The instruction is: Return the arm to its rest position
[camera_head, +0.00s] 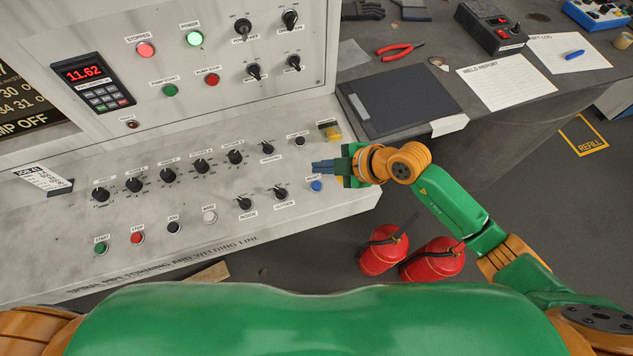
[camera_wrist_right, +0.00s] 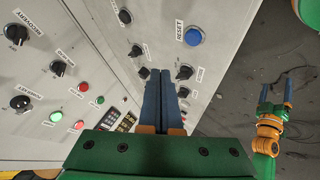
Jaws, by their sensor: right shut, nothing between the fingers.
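My right gripper (camera_head: 318,165) reaches in from the right over the console's right end, a little above the blue RESET button (camera_head: 316,186). Its dark blue fingers are together and empty. In the right wrist view the closed fingers (camera_wrist_right: 158,74) point over the console, with the RESET button (camera_wrist_right: 193,36) beyond them and to the right. My left gripper (camera_wrist_right: 276,92) shows small at the right of that view, over the floor, its blue fingers apart and nothing visible between them. The left gripper is out of the head view.
The console (camera_head: 330,205) carries several knobs and buttons below an upright panel (camera_head: 210,60). A grey desk (camera_head: 500,110) with a black folder (camera_head: 400,98) and papers stands at the right. Two red fire extinguishers (camera_head: 382,252) stand on the floor below my right arm.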

